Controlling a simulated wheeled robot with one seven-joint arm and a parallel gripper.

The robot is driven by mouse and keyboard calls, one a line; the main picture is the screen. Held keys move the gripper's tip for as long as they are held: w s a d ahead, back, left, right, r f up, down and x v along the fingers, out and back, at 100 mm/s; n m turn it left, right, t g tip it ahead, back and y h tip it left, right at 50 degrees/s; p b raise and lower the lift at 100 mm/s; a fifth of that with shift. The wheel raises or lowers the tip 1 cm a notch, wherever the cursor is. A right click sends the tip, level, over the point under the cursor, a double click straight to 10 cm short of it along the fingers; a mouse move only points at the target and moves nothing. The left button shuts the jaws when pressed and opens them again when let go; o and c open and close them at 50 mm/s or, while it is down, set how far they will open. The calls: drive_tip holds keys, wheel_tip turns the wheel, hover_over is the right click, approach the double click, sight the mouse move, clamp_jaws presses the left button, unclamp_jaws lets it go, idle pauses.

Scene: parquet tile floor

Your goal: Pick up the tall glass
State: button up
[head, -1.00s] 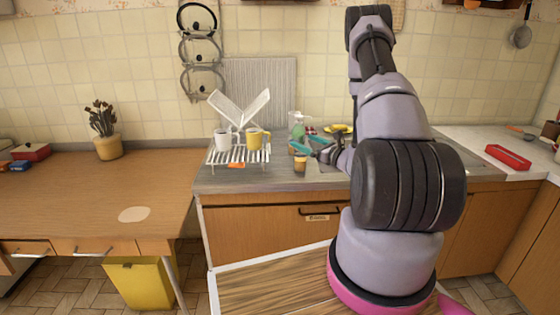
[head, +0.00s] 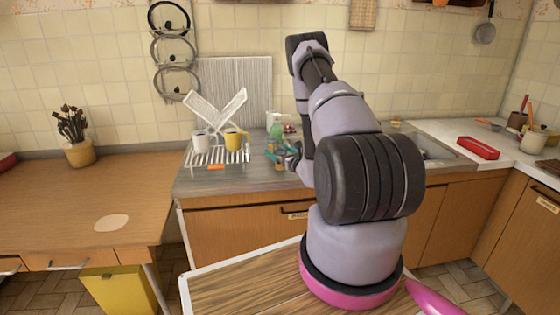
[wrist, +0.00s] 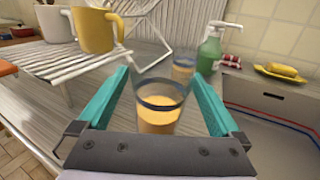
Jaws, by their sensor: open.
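A clear glass (wrist: 158,118) with a dark rim band and orange contents stands on the counter in the wrist view. My gripper (wrist: 168,80) is open, with its teal fingers on the left and right of this glass; gaps show on both sides. A second, similar glass (wrist: 183,68) stands just behind it. I cannot tell from the picture which is the taller. In the head view my gripper (head: 275,150) is at the counter, and its fingers and the arm hide much of the glasses.
A white dish rack (wrist: 85,60) with a white mug (wrist: 52,24) and a yellow mug (wrist: 96,30) stands close on the left. A green soap bottle (wrist: 210,52) is behind the glasses. A sink (wrist: 275,110) and a yellow sponge dish (wrist: 281,74) are on the right.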

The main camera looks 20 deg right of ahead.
drive_tip(key=shift+w+a, duration=0.1)
drive_tip(key=shift+w, duration=0.95)
clamp_jaws()
drive_tip(key=shift+r, duration=0.15)
wheel_tip(320, 180, up, 10)
